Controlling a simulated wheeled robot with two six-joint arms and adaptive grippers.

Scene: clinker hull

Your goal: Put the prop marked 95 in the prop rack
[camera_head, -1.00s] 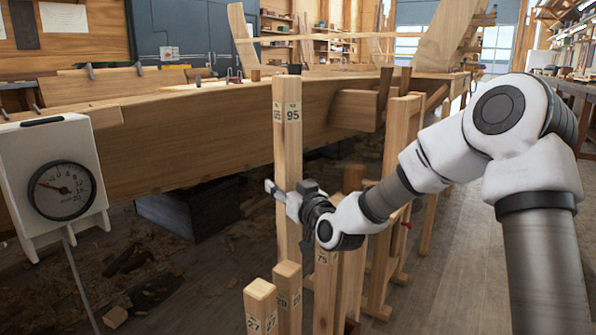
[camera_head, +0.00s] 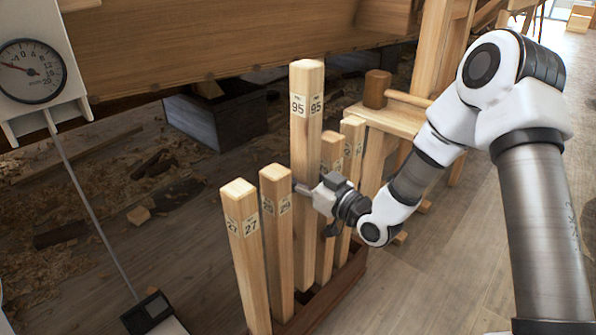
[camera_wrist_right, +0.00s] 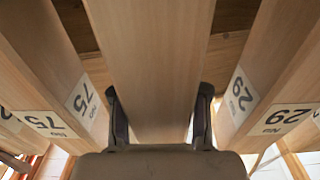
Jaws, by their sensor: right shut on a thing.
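The prop marked 95 (camera_head: 306,130) is a tall, square wooden post, upright in the head view. My right gripper (camera_head: 310,190) is shut on it partway down. In the right wrist view, its fingers (camera_wrist_right: 160,120) lie either side of the bare prop face (camera_wrist_right: 150,60). The prop stands in line between the prop marked 29 (camera_head: 277,230) and the one marked 75 (camera_head: 329,210), its top above theirs. The dark wooden prop rack (camera_head: 345,285) holds the row. I cannot tell whether the prop's foot rests on the rack's bottom. My left gripper is out of view.
The prop marked 27 (camera_head: 246,250) stands at the row's near end, another prop (camera_head: 352,170) at its far end. A wooden stand with a mallet-like block (camera_head: 377,90) is behind. A dial gauge (camera_head: 32,72) hangs at left. Floor right of the rack is clear.

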